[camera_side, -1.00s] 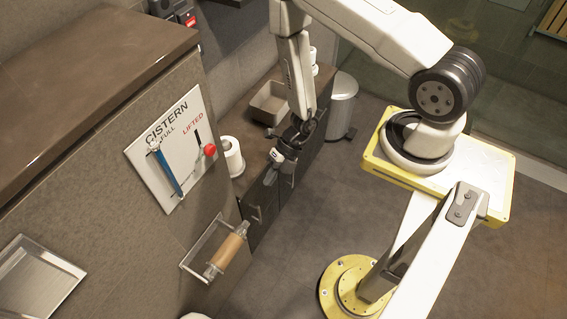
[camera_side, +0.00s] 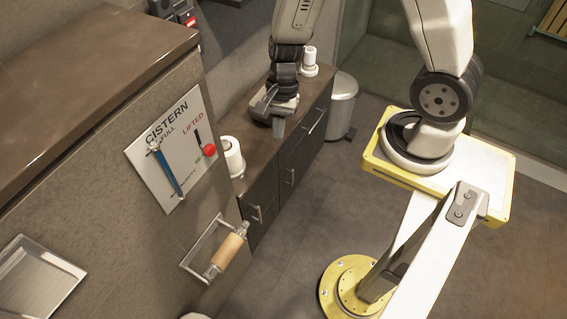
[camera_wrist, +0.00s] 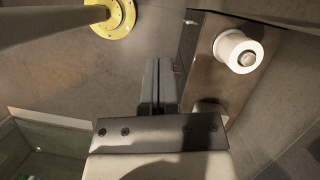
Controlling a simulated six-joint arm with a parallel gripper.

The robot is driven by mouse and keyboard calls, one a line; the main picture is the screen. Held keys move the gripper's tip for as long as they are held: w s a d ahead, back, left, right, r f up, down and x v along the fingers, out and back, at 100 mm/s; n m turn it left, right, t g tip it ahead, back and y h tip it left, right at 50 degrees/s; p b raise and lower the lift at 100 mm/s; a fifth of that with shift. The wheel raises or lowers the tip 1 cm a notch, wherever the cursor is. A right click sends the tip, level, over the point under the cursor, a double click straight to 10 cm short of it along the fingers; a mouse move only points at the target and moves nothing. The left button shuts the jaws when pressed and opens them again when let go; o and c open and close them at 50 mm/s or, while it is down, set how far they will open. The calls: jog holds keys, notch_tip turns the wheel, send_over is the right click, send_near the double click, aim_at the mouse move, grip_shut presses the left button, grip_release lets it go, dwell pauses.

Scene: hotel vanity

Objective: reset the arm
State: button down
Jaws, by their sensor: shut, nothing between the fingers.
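My gripper (camera_side: 278,126) is shut and empty, pointing down above the dark wooden counter (camera_side: 258,150) in the side view. In the wrist view the two fingers of my gripper (camera_wrist: 160,66) lie together with nothing between them. A white paper roll (camera_side: 232,157) stands on the near end of the counter, left of and below my gripper in the side view. The roll also shows at the upper right of the wrist view (camera_wrist: 238,50), apart from the fingers.
The cistern panel (camera_side: 168,150) with a blue lever and red knob is on the wall at left. A holder with a cardboard-coloured roller (camera_side: 229,250) juts out below. A second white roll (camera_side: 310,62) and a metal bin (camera_side: 342,105) stand farther back.

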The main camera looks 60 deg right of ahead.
jog(key=d+r+n+t+h, duration=0.3)
jog(key=r+n, duration=0.6)
jog(key=n, duration=0.6)
jog(key=shift+w+d+r+t+h, duration=0.15)
jog(key=shift+w+r+t+h, duration=0.05)
jog(key=shift+w+t+h, duration=0.2)
